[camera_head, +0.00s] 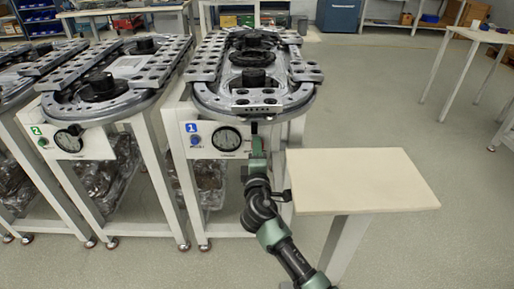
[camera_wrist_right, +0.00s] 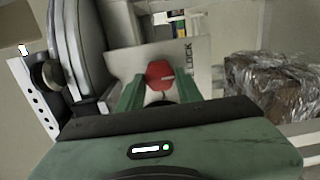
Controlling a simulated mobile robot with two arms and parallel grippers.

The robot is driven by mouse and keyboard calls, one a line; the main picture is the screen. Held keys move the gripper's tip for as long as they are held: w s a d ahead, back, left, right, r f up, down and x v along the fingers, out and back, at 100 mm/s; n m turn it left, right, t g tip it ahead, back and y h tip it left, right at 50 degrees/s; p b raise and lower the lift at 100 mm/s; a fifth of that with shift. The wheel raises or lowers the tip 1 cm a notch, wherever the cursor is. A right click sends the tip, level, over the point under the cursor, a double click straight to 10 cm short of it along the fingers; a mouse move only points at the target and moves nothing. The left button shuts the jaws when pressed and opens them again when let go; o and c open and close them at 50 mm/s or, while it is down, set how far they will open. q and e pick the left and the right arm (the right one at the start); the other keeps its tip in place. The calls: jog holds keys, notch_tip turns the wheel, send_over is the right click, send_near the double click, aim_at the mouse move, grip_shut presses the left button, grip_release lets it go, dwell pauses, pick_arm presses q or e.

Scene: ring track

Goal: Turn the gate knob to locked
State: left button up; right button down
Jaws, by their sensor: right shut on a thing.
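The red gate knob (camera_wrist_right: 160,73) shows in the right wrist view, on a pale panel (camera_wrist_right: 197,62) beside the printed word "LOCK". My right gripper (camera_wrist_right: 159,84) has its two green fingers on either side of the knob and is shut on it. In the head view my right gripper (camera_head: 255,134) reaches up to the front panel (camera_head: 207,153) of station 1, right of its round gauge. The gripper hides the knob there. I cannot tell the knob's exact setting. My left gripper is not in view.
The station 1 ring track (camera_head: 303,75) stands above the panel. A second station (camera_head: 66,139), marked 2, is to the left. A small beige table (camera_head: 360,180) stands close right of my arm. Wrapped goods (camera_wrist_right: 265,85) sit under the station. Floor at right is open.

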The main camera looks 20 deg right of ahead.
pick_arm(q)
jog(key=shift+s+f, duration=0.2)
pick_arm(e)
jog(key=shift+r, duration=0.15)
jog(key=c, duration=0.9)
grip_release()
jog(key=shift+w, duration=0.1)
jog(key=shift+c, duration=0.2)
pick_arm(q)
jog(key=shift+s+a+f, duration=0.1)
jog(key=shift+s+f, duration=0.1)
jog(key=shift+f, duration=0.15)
pick_arm(e)
jog(key=v, duration=0.8)
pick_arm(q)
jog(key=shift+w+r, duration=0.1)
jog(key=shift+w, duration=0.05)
pick_arm(e)
jog(key=shift+w, duration=0.1)
